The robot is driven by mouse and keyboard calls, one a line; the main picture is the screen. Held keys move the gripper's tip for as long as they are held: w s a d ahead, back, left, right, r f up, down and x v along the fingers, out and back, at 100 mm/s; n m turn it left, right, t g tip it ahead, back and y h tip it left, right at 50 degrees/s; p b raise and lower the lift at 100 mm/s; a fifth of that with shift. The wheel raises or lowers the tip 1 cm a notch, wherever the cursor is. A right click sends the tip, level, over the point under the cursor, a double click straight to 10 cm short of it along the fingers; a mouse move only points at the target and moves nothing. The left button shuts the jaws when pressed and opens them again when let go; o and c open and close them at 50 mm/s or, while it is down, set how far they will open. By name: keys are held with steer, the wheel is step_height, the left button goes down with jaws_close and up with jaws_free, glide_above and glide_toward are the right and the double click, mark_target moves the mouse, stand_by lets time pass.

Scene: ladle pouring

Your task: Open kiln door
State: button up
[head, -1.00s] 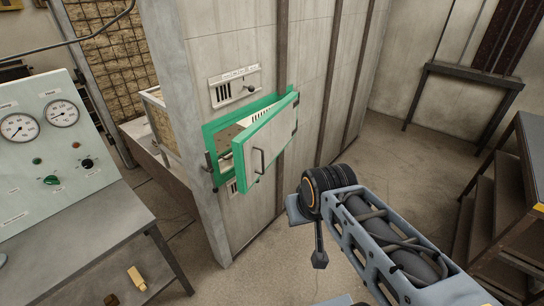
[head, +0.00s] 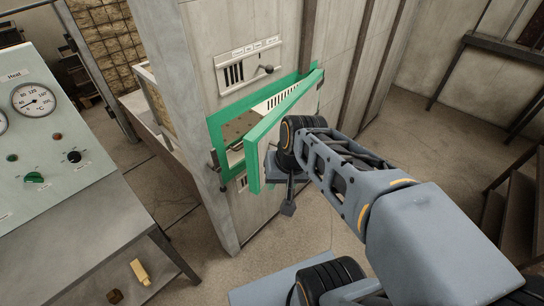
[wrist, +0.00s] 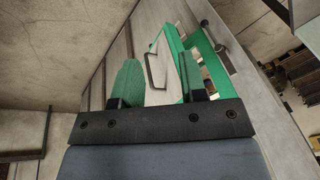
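The kiln door (head: 254,166) is a pale panel with a green edge, standing ajar within its green frame (head: 214,135). In the wrist view the door (wrist: 168,50) carries a dark bar handle (wrist: 149,64). My gripper (wrist: 160,62) is open, with its two green-padded fingers apart. The handle appears between the fingers and beyond them, and nothing is held. In the head view my arm covers the handle and much of the door's front, and the fingers are not clear there.
A slotted vent plate with a small knob (head: 266,69) sits above the door. A control panel with gauges (head: 40,130) stands on a bench at the left. Dark shelves (head: 515,195) stand at the right. Floor is clear between kiln and shelves.

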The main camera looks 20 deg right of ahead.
steer(key=w+d+f+m+y+b, duration=0.3)
steer(key=w+d+f+m+y, duration=0.3)
steer(key=w+f+m+y, duration=0.55)
steer(key=w+d+f+m+t+b, duration=0.1)
steer(key=d+f+m+t, duration=0.2)
steer(key=d+m+t, duration=0.3)
steer(key=w+d+f+m+t+b, duration=0.1)
steer(key=d+f+m+t, duration=0.2)
steer(key=d+m, duration=0.4)
steer(key=shift+n+y, duration=0.35)
steer(key=shift+n, duration=0.2)
steer(key=p+x, duration=0.3)
steer(key=x, duration=0.9)
steer(key=shift+w+a+f, duration=0.15)
steer(key=shift+w, duration=0.3)
steer(key=shift+c, duration=0.4)
jaws_close()
